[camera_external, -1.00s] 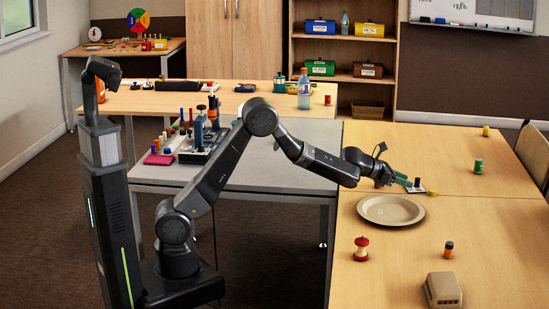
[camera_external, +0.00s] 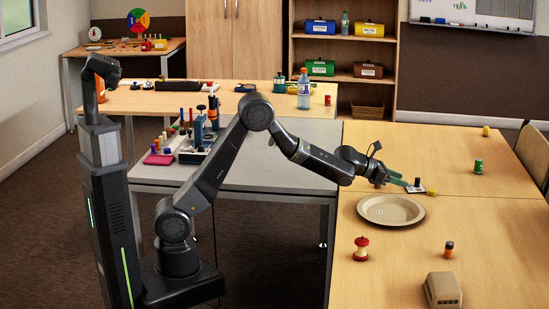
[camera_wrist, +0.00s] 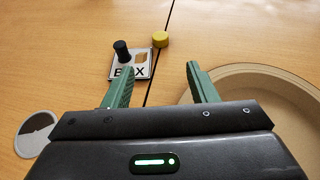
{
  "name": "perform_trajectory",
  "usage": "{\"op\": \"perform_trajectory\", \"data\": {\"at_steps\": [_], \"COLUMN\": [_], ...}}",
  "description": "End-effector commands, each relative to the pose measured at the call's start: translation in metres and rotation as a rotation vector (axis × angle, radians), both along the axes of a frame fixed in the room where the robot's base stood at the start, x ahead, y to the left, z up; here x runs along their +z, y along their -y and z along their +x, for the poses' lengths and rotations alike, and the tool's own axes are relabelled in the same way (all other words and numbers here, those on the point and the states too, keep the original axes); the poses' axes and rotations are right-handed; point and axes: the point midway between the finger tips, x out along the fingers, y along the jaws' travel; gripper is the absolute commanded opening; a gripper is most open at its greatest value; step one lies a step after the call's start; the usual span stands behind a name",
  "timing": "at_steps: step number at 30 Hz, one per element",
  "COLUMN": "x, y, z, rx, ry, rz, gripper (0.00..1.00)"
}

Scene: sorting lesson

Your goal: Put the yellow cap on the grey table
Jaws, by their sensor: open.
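The yellow cap (camera_wrist: 160,39) is a small round piece on the wooden table in the wrist view, just right of a white card and ahead of my fingertips. In the external view the cap (camera_external: 432,192) is a tiny yellow spot beside the card. My gripper (camera_wrist: 160,70) is open with nothing between its green fingers; the cap lies beyond the gap, apart from them. In the external view my gripper (camera_external: 404,184) is low over the wooden table, left of the card. The grey table (camera_external: 258,168) stands left of the wooden one, behind my arm.
The white lettered card (camera_wrist: 130,70) has a dark peg (camera_wrist: 121,50) on it. A beige plate (camera_external: 391,210) is close to my gripper. An apple core (camera_external: 361,249) and a green can (camera_external: 478,166) stand farther off. A rack of tools (camera_external: 198,150) occupies the grey table's left; its right is clear.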

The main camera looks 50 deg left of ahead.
Motion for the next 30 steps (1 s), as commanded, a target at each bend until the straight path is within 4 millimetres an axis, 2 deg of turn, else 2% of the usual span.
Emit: {"op": "perform_trajectory", "data": {"at_steps": [12,22,30], "x": [-0.022,-0.029,-0.040], "y": [0.030,0.038,0.053], "z": [0.047,0.061,0.086], "rx": [-0.001,0.000,0.000], "ry": [-0.001,-0.001,-0.001], "rz": [0.001,0.001,0.001], "gripper": [0.52,0.52,0.52]}}
